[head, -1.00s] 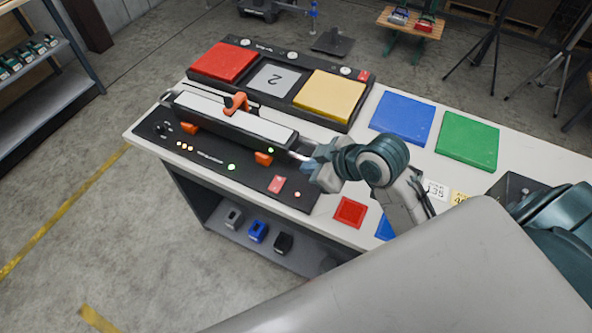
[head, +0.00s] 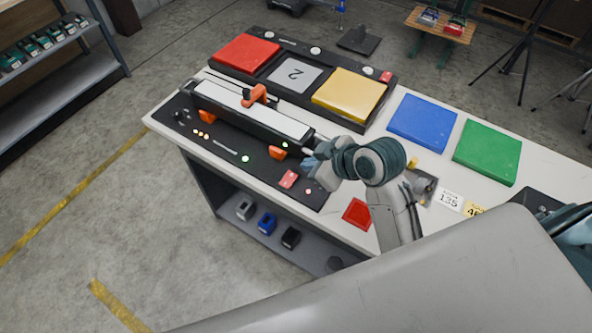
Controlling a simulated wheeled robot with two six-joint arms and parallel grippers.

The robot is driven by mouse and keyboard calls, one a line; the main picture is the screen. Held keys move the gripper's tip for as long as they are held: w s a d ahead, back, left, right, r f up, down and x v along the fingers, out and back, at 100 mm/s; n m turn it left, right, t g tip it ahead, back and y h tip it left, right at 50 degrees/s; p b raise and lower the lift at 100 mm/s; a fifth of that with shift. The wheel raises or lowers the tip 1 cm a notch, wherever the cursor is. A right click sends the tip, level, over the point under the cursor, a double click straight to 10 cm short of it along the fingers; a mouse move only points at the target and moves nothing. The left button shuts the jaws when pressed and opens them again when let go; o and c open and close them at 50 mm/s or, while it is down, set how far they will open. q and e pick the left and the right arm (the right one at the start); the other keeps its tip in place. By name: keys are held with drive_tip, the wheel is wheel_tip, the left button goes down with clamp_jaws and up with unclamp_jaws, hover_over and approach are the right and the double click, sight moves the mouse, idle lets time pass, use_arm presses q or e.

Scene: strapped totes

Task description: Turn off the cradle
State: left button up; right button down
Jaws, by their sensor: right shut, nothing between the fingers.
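The cradle (head: 225,146) is a long black unit along the table's left front edge. It carries a white bar (head: 215,95) with an orange clamp (head: 256,95) on top and orange blocks at its side. Its front panel has a red switch (head: 289,179), a small red light (head: 308,191), glowing green lights (head: 245,158) and small orange lights. My right gripper (head: 307,163) is shut and empty at the cradle's right end, just above and right of the red switch. I cannot tell whether it touches the panel. My left gripper is not in view.
Behind the cradle is a black tray (head: 300,58) with red, grey and yellow pads. Blue (head: 423,120) and green (head: 487,152) pads lie to the right. A red square (head: 357,213) lies near the front edge. Small blocks sit on the shelf below. My grey body covers the bottom right.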

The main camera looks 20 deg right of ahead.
sight(287, 173)
drive_tip(key=p+x, duration=0.1)
drive_tip(key=x, duration=0.5)
drive_tip(key=shift+a+r, duration=0.1)
drive_tip(key=f, duration=0.3)
drive_tip(key=shift+w+f+p, duration=0.3)
drive_tip(key=shift+w+p, duration=0.05)
drive_tip(key=shift+p, duration=0.05)
drive_tip(key=shift+f, duration=0.6)
